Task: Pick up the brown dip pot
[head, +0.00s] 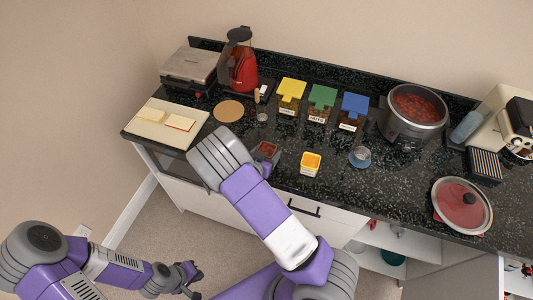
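A small square brown dip pot (267,148) with reddish contents stands near the front edge of the dark counter (390,185). My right arm reaches over the counter edge, and its thick grey and purple links cover the area just left of and in front of the pot. My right gripper is mostly hidden behind these links, beside or at the pot. I cannot tell whether it touches the pot. My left gripper (196,283) is low at the lower left, off the counter, with its fingers apart and empty.
A yellow pot (311,163) stands right of the brown one. Behind are jars with yellow (291,89), green (322,96) and blue (354,104) lids.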

